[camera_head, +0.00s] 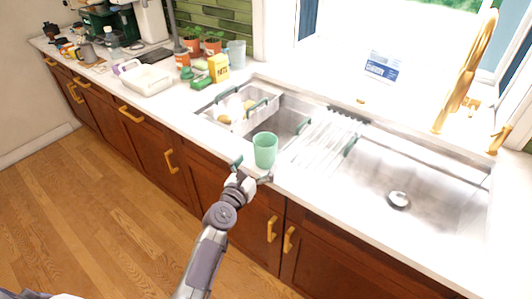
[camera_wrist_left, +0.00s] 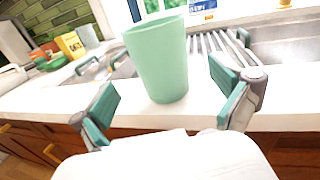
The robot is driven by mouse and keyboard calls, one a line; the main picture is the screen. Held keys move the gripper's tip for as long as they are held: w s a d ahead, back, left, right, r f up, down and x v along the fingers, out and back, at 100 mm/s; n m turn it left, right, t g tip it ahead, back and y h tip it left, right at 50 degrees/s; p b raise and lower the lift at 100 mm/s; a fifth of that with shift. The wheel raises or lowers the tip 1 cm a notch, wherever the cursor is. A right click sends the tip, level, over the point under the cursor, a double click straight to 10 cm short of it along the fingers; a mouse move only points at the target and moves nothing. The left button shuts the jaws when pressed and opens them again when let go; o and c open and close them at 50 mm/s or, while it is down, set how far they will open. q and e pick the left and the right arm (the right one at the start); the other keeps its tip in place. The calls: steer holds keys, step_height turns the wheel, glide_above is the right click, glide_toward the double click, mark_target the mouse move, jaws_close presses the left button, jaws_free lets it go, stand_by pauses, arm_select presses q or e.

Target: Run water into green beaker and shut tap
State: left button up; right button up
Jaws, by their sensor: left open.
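The green beaker (camera_head: 265,150) stands upright on the front strip of the white counter, before the sink. My left gripper (camera_head: 251,171) is open just in front of it. In the left wrist view the beaker (camera_wrist_left: 160,62) stands beyond and between the spread green fingertips (camera_wrist_left: 168,104), with space on both sides. The gold tap (camera_head: 466,75) rises behind the right basin (camera_head: 430,185), with a gold handle (camera_head: 498,138) to its right. No water stream shows. My right gripper is not in view.
A drying rack (camera_head: 325,135) lies over the sink's middle. A colander (camera_head: 240,108) with food sits in the left part. A yellow box (camera_head: 218,67), plant pots and a white tub (camera_head: 146,80) stand further left. The right basin is empty around its drain (camera_head: 398,200).

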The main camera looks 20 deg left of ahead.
mark_target(261, 159)
arm_select(q)
steer(key=shift+w+d, duration=0.1)
steer(key=shift+w, duration=0.5)
steer(key=w, duration=0.4)
steer(key=shift+w+d+f, duration=0.1)
steer(key=shift+d+f, duration=0.05)
steer(key=shift+d, duration=0.15)
steer(key=shift+c, duration=0.7)
steer(key=c, duration=1.1)
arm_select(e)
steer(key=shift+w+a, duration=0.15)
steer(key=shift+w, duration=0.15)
arm_select(q)
step_height(261, 159, up, 10)
steer(key=p, duration=0.9)
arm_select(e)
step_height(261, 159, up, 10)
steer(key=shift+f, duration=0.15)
